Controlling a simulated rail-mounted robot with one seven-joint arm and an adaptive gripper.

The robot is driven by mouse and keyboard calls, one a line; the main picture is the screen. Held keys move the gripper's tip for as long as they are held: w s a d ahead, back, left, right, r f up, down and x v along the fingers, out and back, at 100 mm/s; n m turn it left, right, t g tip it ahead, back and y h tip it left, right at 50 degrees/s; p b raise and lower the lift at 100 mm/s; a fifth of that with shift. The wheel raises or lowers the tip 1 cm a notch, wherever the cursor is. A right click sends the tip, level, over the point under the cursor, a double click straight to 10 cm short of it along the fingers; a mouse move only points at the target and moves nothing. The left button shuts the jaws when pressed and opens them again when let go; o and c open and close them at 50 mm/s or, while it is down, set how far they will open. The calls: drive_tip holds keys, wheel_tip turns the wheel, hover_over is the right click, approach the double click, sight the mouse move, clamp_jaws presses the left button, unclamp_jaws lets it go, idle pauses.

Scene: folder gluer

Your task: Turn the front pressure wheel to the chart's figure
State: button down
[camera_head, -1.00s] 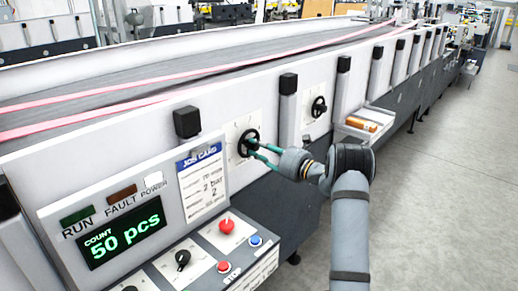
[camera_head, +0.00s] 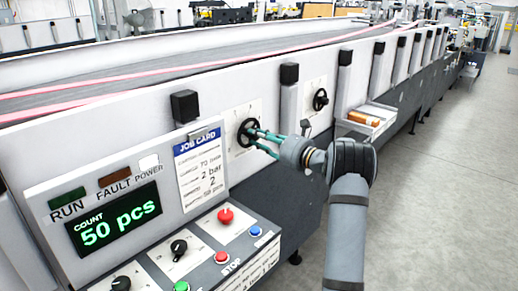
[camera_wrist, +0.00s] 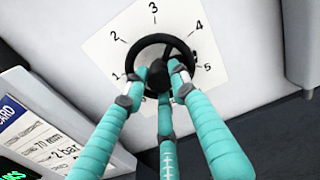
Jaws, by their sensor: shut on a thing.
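The nearer black handwheel (camera_head: 245,127) stands on a white scale plate (camera_head: 238,152) on the machine's side panel. In the wrist view its rim (camera_wrist: 155,39) shows in front of a plate (camera_wrist: 115,55) numbered 1 to 5. My gripper (camera_head: 256,134) is shut on this wheel, with its teal fingers around the hub and rim. The fingertips also show in the wrist view (camera_wrist: 158,85). They hide the lower part of the wheel, and I cannot make out a pointer.
A second black handwheel (camera_head: 320,100) sits farther along the panel. A tray (camera_head: 371,122) holding an orange-and-white item juts out beyond it. A control box with red (camera_head: 225,215) and blue (camera_head: 255,232) buttons stands at the lower left. Open floor lies to the right.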

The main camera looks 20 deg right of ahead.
drive_tip(key=n+b, duration=0.6)
drive_tip(key=b, duration=0.2)
drive_tip(key=shift+f+b, duration=0.1)
drive_tip(key=shift+b, duration=0.3)
drive_tip(key=c, duration=1.4)
unclamp_jaws()
drive_tip(key=shift+c, duration=0.2)
drive_tip(key=shift+o, duration=0.2)
drive_tip(key=v, duration=1.2)
